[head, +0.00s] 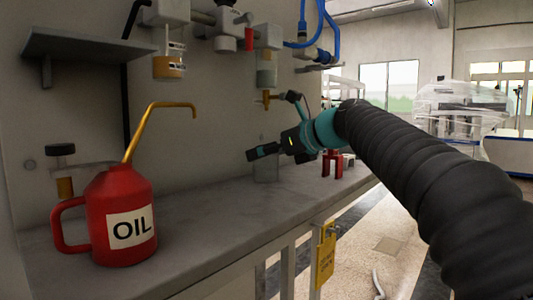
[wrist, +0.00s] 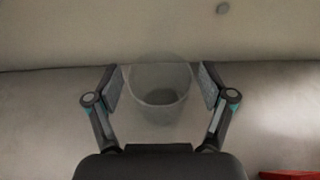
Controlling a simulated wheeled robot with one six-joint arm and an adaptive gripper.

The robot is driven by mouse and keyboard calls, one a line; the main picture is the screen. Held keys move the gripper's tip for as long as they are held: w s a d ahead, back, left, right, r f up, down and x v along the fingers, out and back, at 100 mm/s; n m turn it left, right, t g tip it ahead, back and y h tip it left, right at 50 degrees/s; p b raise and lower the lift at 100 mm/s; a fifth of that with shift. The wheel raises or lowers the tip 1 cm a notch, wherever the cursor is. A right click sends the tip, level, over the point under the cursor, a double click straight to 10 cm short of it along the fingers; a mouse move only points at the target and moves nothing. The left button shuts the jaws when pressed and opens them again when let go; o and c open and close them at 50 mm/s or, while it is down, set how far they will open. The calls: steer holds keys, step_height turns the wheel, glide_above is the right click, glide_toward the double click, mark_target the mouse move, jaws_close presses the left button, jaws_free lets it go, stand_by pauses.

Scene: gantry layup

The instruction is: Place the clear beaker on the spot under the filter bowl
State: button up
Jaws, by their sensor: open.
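The clear beaker (head: 266,170) stands upright on the grey bench, close to the wall, partly hidden by my gripper. In the wrist view, the beaker (wrist: 159,98) shows between the two spread fingers, with a visible gap on each side. My gripper (head: 262,152) is open and level with the beaker's upper part, not closed on it. A clear filter bowl (head: 267,72) with a brass drain hangs on the wall, roughly above the beaker in the head view. Another filter bowl (head: 168,67), holding amber liquid, hangs further left. No marked spot can be made out under either bowl.
A red oil can (head: 118,225) with a long brass spout stands at the bench's left. A red stand (head: 332,165) is right of the beaker. A shelf (head: 95,45) juts from the wall. The bench (head: 205,212) between can and beaker is clear.

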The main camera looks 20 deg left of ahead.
steer(key=p+v, duration=0.1)
steer(key=v, duration=1.1)
